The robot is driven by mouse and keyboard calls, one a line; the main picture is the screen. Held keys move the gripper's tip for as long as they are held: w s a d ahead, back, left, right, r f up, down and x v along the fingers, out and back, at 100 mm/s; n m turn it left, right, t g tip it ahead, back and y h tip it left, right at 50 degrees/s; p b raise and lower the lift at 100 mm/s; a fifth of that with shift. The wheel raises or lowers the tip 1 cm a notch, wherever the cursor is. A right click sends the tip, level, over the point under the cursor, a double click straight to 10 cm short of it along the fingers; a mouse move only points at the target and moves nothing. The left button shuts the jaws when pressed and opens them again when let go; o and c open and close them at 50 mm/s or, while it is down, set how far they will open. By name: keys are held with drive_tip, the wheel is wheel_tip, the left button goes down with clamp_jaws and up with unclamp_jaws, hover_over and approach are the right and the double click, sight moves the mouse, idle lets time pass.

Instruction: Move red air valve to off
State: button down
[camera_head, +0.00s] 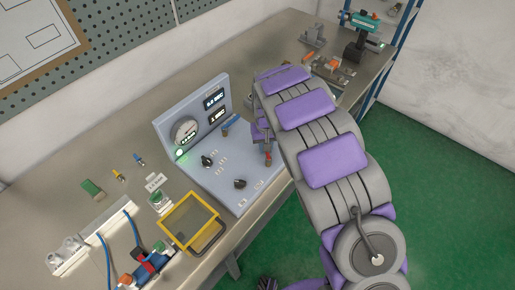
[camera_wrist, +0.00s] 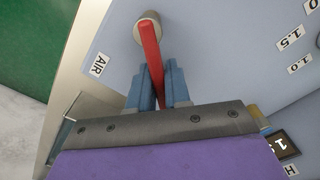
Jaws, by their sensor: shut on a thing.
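The red air valve (camera_wrist: 149,45) shows in the wrist view as a long red lever on a round metal stem, beside an "AIR" label (camera_wrist: 99,64). My gripper (camera_wrist: 157,80) has its two blue fingers on either side of the lever, closed on it below the stem. In the head view the red valve (camera_head: 268,158) is at the right part of the grey control panel (camera_head: 215,170), next to my purple and grey arm. My gripper is mostly hidden there by the arm.
The panel also has a gauge (camera_head: 184,131), two black knobs, small displays and a blue-handled part (camera_head: 230,123). A yellow frame (camera_head: 189,219) lies left of the panel. The workbench (camera_head: 130,130) has clear room behind the panel; green floor is to the right.

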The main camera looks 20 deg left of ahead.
sight(276, 155)
drive_tip(key=shift+w+d+m, duration=0.1)
drive_tip(key=shift+d+m, duration=0.25)
drive_tip(key=shift+m, duration=0.35)
drive_tip(key=shift+w+d+m, duration=0.1)
drive_tip(key=shift+d+m, duration=0.2)
drive_tip(key=shift+m, duration=0.4)
drive_tip(key=m, duration=0.1)
drive_tip(key=d+m+p, duration=0.1)
drive_tip(key=m, duration=0.1)
drive_tip(key=shift+d+m, duration=0.25)
drive_tip(key=shift+m, duration=0.05)
drive_tip(key=d+m+p, duration=0.1)
drive_tip(key=m, duration=0.1)
drive_tip(key=shift+s+d+m, duration=0.1)
drive_tip(key=shift+d+m, duration=0.05)
drive_tip(key=shift+m, duration=0.25)
drive_tip(key=c, duration=1)
unclamp_jaws()
wheel_tip(276, 155, up, 17)
drive_tip(key=shift+r+p, duration=0.15)
drive_tip(key=shift+p, duration=0.8)
